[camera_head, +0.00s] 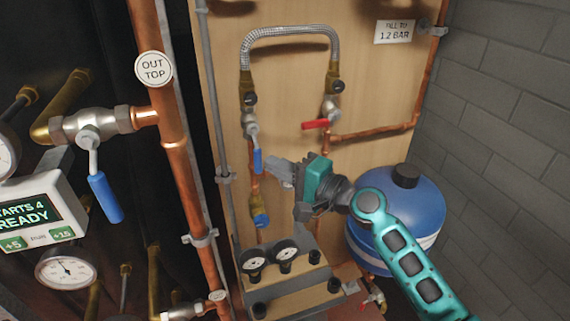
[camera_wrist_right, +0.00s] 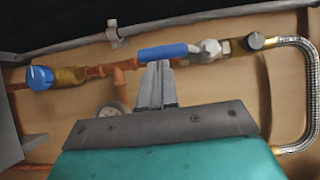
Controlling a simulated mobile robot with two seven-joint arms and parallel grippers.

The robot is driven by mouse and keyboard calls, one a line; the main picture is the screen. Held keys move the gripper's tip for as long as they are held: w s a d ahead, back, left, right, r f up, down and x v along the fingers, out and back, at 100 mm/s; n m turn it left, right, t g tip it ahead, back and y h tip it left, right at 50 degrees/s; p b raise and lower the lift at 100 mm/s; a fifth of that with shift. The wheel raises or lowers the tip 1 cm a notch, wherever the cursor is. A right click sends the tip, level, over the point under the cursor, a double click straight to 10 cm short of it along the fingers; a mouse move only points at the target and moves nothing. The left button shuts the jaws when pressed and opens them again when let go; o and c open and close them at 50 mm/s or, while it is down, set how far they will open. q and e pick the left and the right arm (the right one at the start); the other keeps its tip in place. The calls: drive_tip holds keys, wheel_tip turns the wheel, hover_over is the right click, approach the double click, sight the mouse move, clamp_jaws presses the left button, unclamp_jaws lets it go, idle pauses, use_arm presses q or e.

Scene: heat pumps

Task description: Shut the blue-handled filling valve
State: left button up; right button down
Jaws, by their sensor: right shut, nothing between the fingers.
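The filling valve (camera_head: 252,129) sits on the left copper pipe of the wooden board, under the braided hose. Its blue handle (camera_head: 258,161) points down, roughly along the pipe. My right gripper (camera_head: 271,165) is just right of the handle in the head view, its fingers shut and empty. In the right wrist view the blue handle (camera_wrist_right: 163,51) runs along the pipe, and the shut fingertips (camera_wrist_right: 158,68) lie right at its edge. I cannot tell whether they touch it. My left gripper is not in view.
A red-handled valve (camera_head: 317,123) is to the right, under the braided hose (camera_head: 290,32). A blue knob (camera_head: 261,217) is below the handle. Two gauges (camera_head: 270,257) and a blue tank (camera_head: 400,215) stand lower. Another blue lever (camera_head: 104,197) hangs at the left.

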drive_tip(key=shift+s+a+f+m+b, duration=0.1)
drive_tip(key=shift+a+f+m+b, duration=0.15)
drive_tip(key=shift+b, duration=0.4)
